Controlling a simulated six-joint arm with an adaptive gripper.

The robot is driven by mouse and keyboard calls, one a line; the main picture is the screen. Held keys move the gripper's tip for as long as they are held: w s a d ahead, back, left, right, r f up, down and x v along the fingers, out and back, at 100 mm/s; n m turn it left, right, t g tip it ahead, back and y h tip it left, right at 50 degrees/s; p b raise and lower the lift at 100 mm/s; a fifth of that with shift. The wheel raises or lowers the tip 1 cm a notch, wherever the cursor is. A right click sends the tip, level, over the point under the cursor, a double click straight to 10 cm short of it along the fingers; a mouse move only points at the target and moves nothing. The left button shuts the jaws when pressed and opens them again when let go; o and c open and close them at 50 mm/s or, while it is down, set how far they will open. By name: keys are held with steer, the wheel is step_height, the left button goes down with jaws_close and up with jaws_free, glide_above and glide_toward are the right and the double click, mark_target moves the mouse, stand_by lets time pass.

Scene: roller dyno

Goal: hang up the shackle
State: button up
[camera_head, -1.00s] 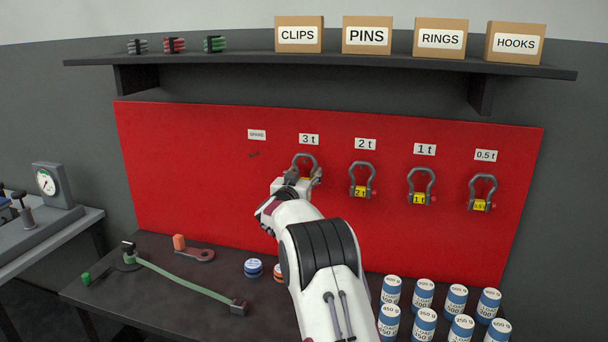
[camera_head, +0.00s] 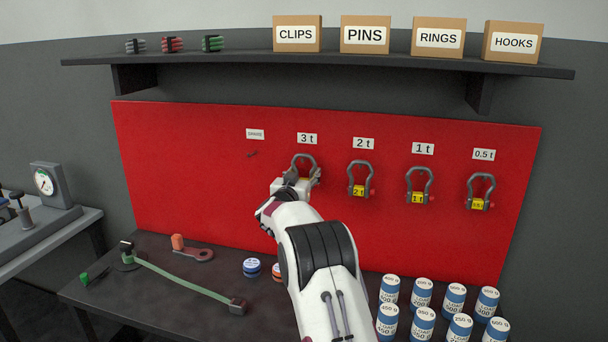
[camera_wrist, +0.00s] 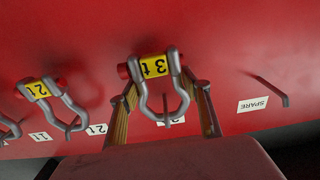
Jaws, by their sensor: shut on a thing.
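The grey 3 t shackle (camera_head: 305,160) is at the red board under the 3 t label (camera_head: 307,139), bow upward. In the wrist view, which is upside down, the shackle (camera_wrist: 184,98) has a yellow 3 t tag and a red pin end. My gripper (camera_wrist: 163,92) is shut on it, one finger on each side. A peg (camera_wrist: 166,104) shows inside the bow; I cannot tell whether the bow rests on it. In the head view my gripper (camera_head: 300,186) covers the shackle's lower part.
The 2 t (camera_head: 361,180), 1 t (camera_head: 419,186) and 0.5 t (camera_head: 481,192) shackles hang to the right. The spare peg (camera_wrist: 270,88) is bare. Above is a shelf (camera_head: 200,59) with boxes; below, a bench (camera_head: 190,285) with weights (camera_head: 423,292) and a green strap (camera_head: 185,279).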

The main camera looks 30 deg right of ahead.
steer(key=o, duration=1.3)
steer(key=shift+s+a, duration=0.1)
steer(key=v, duration=1.1)
steer(key=shift+s+a+r, duration=0.15)
steer(key=shift+s+a, duration=0.1)
steer(key=shift+s, duration=0.05)
